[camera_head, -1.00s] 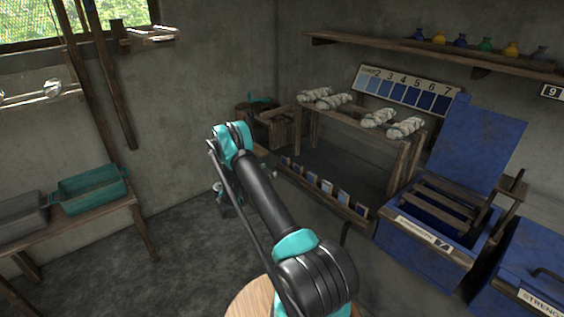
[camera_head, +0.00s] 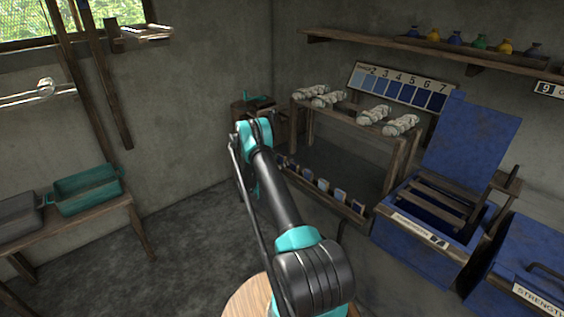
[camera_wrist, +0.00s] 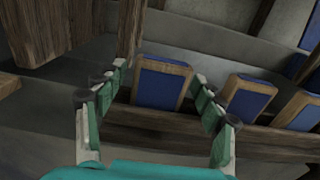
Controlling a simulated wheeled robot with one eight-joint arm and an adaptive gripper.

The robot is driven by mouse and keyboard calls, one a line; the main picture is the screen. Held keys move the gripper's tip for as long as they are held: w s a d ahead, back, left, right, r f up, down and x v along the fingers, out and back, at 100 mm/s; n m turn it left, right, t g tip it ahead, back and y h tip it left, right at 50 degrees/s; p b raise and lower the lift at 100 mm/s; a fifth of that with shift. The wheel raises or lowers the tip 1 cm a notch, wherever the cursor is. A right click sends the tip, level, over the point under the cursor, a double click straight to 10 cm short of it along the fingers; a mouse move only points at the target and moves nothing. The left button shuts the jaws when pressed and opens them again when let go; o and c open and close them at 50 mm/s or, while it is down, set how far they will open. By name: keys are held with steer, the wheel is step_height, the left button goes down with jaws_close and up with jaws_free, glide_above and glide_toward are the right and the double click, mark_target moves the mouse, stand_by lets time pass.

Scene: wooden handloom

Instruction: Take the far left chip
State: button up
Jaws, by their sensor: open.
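Several blue chips in wooden frames lean in a row on the low front rail of a wooden rack. In the wrist view the leftmost visible chip (camera_wrist: 161,84) stands beside a wooden post, with another chip (camera_wrist: 247,98) to its right. In the head view the row (camera_head: 324,186) is small, its left end close to my arm. My gripper (camera_wrist: 160,74) is open, its teal fingers on either side of the leftmost chip in the picture. No grip on it shows. Whether the fingers touch it, I cannot tell.
The rack's rail (camera_wrist: 190,134) runs below the chips. Pale skeins (camera_head: 320,95) lie on the rack top, with a numbered blue shade card (camera_head: 402,88) behind. A blue open chest (camera_head: 420,240) stands to the right. The floor at left is clear.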

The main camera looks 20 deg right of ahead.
steer(key=x, duration=0.3)
steer(key=shift+w+r, duration=0.1)
steer(key=c, duration=1.2)
steer(key=shift+c, duration=0.3)
